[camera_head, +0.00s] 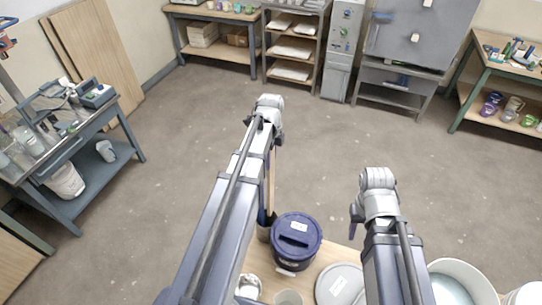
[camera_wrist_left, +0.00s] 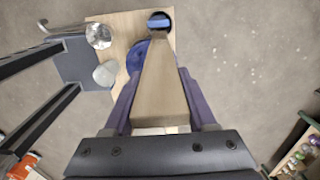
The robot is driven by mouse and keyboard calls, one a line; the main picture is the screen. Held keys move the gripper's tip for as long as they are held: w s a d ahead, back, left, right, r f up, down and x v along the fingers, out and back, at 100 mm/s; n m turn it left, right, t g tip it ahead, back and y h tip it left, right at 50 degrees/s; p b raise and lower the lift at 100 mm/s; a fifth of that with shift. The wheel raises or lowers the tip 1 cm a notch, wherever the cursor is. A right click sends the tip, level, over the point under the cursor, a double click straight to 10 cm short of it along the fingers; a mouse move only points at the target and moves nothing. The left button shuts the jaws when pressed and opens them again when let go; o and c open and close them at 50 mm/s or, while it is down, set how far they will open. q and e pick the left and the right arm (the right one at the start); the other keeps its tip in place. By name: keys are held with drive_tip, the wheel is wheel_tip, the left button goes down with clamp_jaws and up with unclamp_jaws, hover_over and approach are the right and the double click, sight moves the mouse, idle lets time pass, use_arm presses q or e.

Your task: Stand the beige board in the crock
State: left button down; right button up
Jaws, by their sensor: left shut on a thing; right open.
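The beige board (camera_wrist_left: 160,88) is gripped between the purple fingers of my left gripper (camera_wrist_left: 160,98). In the head view the board (camera_head: 271,180) shows as a thin upright strip beside my left arm. The crock (camera_head: 263,233) stands below it at the table's far left corner, partly hidden by my arm. In the left wrist view the crock (camera_wrist_left: 159,13) has a dark opening with something blue inside. The board's far end lies right by its rim; I cannot tell whether it is inside. My right gripper (camera_head: 356,214) is open and empty, away from the crock.
A dark blue lidded bucket (camera_head: 297,239) stands close to the crock on the wooden table (camera_head: 253,262). A round pale lid (camera_head: 338,284), a light cup (camera_head: 288,298) and a white basin (camera_head: 459,275) are nearer. Open floor lies beyond the table.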

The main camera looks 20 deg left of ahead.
use_arm(q)
drive_tip(key=b, duration=0.9)
approach(271, 192)
drive_tip(key=shift+w+a+f, duration=0.15)
drive_tip(key=shift+w+a, duration=0.05)
drive_tip(key=shift+w, duration=0.2)
drive_tip(key=shift+w+a+f, duration=0.15)
drive_tip(key=shift+w, duration=0.25)
drive_tip(key=shift+f, duration=0.2)
drive_tip(key=shift+f+b, duration=5.65)
drive_tip(key=shift+b, duration=0.05)
drive_tip(key=shift+c, duration=0.6)
unclamp_jaws()
drive_tip(key=shift+c, duration=0.4)
drive_tip(key=shift+r, duration=0.1)
